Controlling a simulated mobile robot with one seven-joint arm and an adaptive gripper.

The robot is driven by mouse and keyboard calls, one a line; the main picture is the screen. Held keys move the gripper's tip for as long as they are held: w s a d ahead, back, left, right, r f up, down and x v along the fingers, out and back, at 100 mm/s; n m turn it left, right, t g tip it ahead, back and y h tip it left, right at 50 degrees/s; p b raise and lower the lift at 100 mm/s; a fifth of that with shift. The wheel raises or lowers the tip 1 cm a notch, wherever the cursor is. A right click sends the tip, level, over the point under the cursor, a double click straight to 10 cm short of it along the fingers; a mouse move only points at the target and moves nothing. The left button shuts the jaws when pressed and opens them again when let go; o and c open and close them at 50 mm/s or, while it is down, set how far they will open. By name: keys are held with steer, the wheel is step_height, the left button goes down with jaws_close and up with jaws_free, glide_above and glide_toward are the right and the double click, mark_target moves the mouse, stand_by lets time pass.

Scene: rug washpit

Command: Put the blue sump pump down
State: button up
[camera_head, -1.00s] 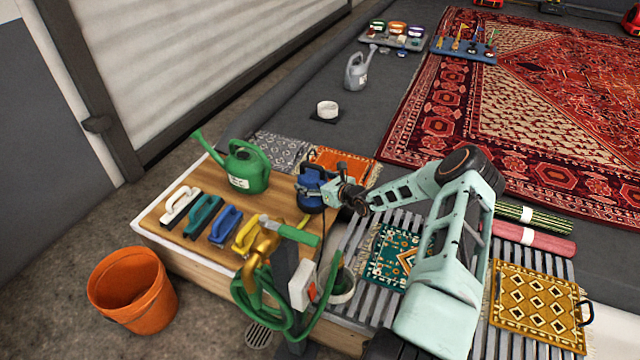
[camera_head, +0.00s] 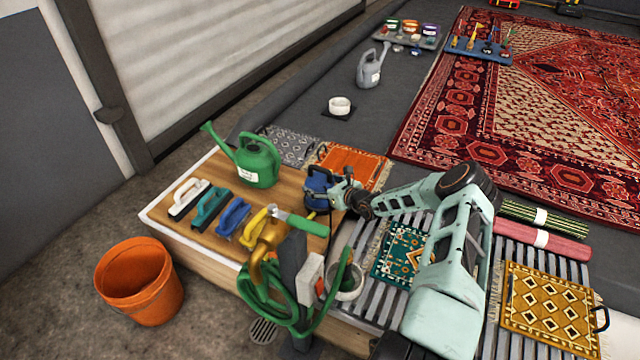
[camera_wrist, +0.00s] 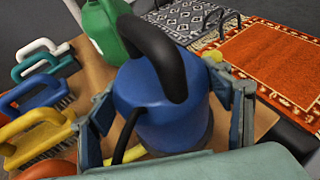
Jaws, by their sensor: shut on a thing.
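The blue sump pump (camera_head: 319,189) has a round blue body and a black handle on top. It is at the right end of the wooden bench top (camera_head: 205,228), and looks upright. My gripper (camera_head: 338,193) is shut on it from the right side. In the wrist view the pump (camera_wrist: 165,100) fills the middle, with one finger of my gripper (camera_wrist: 165,112) on each side of its body. Its base is mostly hidden, so I cannot tell whether it touches the wood.
A green watering can (camera_head: 258,163) stands left of the pump. Several coloured brushes (camera_head: 235,217) line the bench's left part. A brass tap with a green hose (camera_head: 268,262) rises in front. A slatted rack with small rugs (camera_head: 400,252) lies right. An orange bucket (camera_head: 140,280) stands on the floor.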

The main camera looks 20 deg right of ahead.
steer(key=o, duration=2.1)
steer(key=shift+s+r+p, duration=0.2)
steer(key=shift+r+p, duration=0.1)
steer(key=p+v, duration=0.4)
steer(key=v, duration=0.7)
steer(key=shift+s, duration=0.3)
